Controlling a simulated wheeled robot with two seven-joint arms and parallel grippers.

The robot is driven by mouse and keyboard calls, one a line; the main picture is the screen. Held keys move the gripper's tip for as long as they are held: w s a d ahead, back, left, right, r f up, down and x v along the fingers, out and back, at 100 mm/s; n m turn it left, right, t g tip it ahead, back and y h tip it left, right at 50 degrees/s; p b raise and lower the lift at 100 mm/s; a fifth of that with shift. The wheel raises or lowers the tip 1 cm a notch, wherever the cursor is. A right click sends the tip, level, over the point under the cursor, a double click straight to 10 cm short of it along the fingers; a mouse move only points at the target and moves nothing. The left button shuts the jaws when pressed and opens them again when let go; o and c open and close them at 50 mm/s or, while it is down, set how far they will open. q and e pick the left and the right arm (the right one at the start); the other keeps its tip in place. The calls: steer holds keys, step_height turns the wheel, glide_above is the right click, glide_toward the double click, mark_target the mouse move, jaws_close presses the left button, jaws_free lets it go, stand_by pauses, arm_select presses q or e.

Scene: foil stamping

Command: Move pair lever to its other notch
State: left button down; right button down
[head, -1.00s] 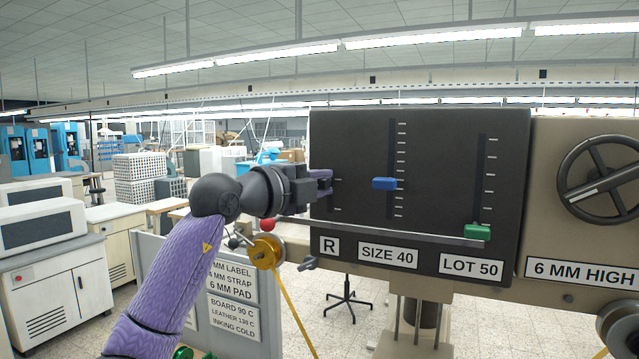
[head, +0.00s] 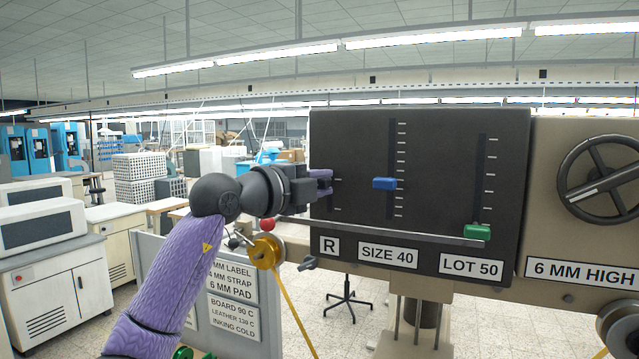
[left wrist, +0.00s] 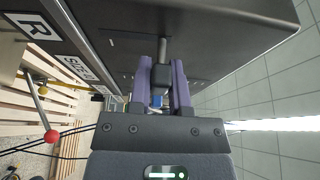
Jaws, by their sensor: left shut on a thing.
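My left gripper (head: 324,182) is at the left part of the black panel (head: 440,125), above the R label (head: 329,245), level with the upper of two short marks. In the left wrist view its purple fingers (left wrist: 166,84) are shut on a dark knob (left wrist: 160,78), which I take for the pair lever. A grey stem (left wrist: 163,50) runs from the knob to the panel. In the head view the fingers hide the knob. My right gripper is not in view.
A blue slider (head: 384,183) and a green slider (head: 477,232) sit on the panel to the right. A red ball knob (head: 268,224) and a yellow pulley (head: 265,251) lie below my left wrist. A handwheel (head: 603,178) is at far right.

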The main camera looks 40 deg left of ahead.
arm_select(q)
steer(key=shift+f, duration=0.1)
step_height(320, 180, down, 6)
steer(key=b, duration=0.5)
steer(key=shift+w, duration=0.1)
steer(key=shift+r, duration=0.2)
steer(key=c, duration=0.6)
jaws_free()
steer(key=shift+r, duration=0.1)
steer(key=shift+o, duration=0.2)
steer(key=b, duration=0.6)
glide_toward(339, 213)
steer(key=s, duration=0.4)
steer(key=shift+s+a, duration=0.15)
steer(key=shift+a, duration=0.25)
